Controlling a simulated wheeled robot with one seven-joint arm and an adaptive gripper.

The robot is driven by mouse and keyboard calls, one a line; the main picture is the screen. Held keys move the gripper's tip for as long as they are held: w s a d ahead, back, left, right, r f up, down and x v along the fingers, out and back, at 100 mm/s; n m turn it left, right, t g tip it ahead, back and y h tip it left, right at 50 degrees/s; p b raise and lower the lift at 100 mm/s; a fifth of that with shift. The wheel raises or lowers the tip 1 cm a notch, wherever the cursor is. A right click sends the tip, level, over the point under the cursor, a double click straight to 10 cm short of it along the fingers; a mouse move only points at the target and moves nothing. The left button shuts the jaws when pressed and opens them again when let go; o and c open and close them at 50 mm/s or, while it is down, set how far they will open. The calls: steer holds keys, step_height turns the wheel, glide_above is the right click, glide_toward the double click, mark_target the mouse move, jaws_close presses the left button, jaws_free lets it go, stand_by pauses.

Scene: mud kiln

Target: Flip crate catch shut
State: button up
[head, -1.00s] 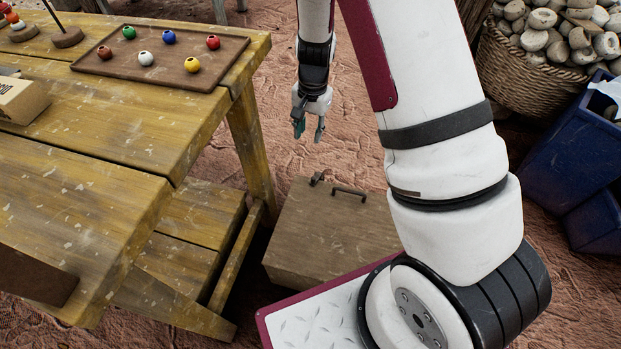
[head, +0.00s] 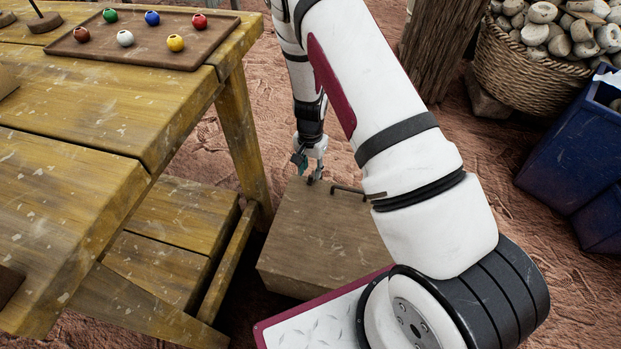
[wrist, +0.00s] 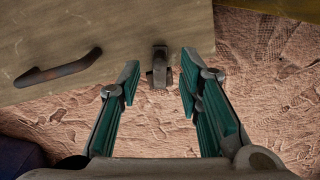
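The wooden crate (head: 322,236) stands on the ground beside the table, its lid down as far as I can see. Its dark metal catch (wrist: 160,68) is at the lid's edge in the wrist view, sticking out past the edge over the ground. In the head view the catch (head: 314,178) is a small dark shape just under my gripper (head: 306,167). In the wrist view my gripper (wrist: 158,92) is open, with one green-padded finger on either side of the catch and nothing held. I cannot tell whether the fingers touch it.
A dark handle (wrist: 58,68) rises from the crate lid, left of the catch in the wrist view. The yellow wooden table (head: 90,135) with a bead tray (head: 150,57) stands left. A blue bin (head: 575,160) and a stone-filled basket (head: 530,78) are at right.

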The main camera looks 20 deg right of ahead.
steer(key=shift+f+b, duration=0.45)
steer(key=shift+f, duration=1.05)
jaws_close()
steer(key=shift+s+d+n, duration=0.2)
steer(key=shift+n, duration=0.55)
steer(key=shift+s+d+n, duration=0.15)
steer(key=shift+s+n, duration=0.05)
steer(key=shift+n, duration=0.55)
jaws_free()
steer(key=shift+r, duration=0.1)
step_height(320, 180, up, 12)
